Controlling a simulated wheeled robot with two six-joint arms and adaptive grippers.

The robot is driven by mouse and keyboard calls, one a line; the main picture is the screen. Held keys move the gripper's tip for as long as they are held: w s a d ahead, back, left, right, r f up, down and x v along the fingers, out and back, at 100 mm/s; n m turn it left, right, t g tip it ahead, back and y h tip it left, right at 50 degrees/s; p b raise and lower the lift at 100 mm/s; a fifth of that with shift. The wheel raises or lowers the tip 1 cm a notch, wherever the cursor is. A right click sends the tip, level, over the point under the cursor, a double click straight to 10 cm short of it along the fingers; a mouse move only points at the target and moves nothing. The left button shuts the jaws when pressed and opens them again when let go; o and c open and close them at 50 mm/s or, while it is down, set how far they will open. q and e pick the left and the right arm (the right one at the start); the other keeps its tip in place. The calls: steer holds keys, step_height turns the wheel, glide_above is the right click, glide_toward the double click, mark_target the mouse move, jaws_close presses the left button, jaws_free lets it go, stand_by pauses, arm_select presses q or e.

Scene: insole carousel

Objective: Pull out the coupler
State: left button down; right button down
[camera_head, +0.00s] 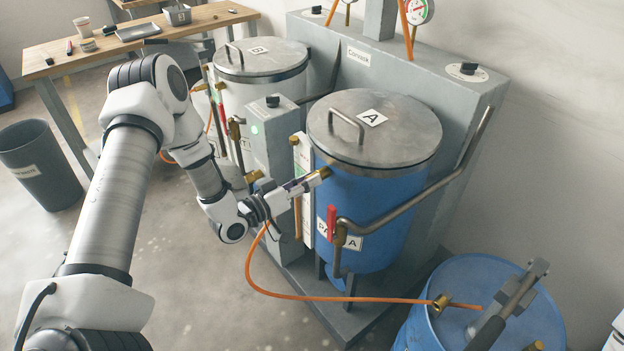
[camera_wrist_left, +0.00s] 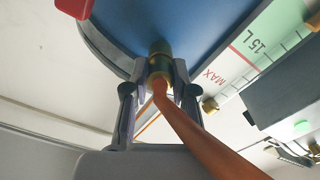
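The brass coupler (camera_head: 318,178) sits at the front of the blue tank A (camera_head: 365,205), high on its wall below the lid. In the left wrist view the coupler (camera_wrist_left: 160,66) is seen end-on against the blue wall, with the orange hose (camera_wrist_left: 205,145) running from it toward the lower right. My left gripper (camera_head: 297,187) reaches it from the left. In the wrist view its two fingers (camera_wrist_left: 160,90) lie on either side of the coupler, pads against it, shut on it. The coupler's joint with the tank is partly hidden. My right gripper is not in view.
A level gauge (camera_head: 303,185) stands close beside the coupler. A red-handled valve (camera_head: 332,223) and bent pipe are to its right. The hose (camera_head: 340,298) loops to a blue drum (camera_head: 425,335) at lower right. A grey box (camera_head: 270,135) and second tank (camera_head: 262,62) stand behind.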

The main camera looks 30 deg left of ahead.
arm_select(q)
steer(key=shift+s+a, duration=0.1)
steer(key=shift+s, duration=0.05)
steer(key=shift+p+v, duration=1.6)
steer(key=shift+v, duration=1.25)
step_height(320, 180, up, 7)
steer(key=p, duration=0.6)
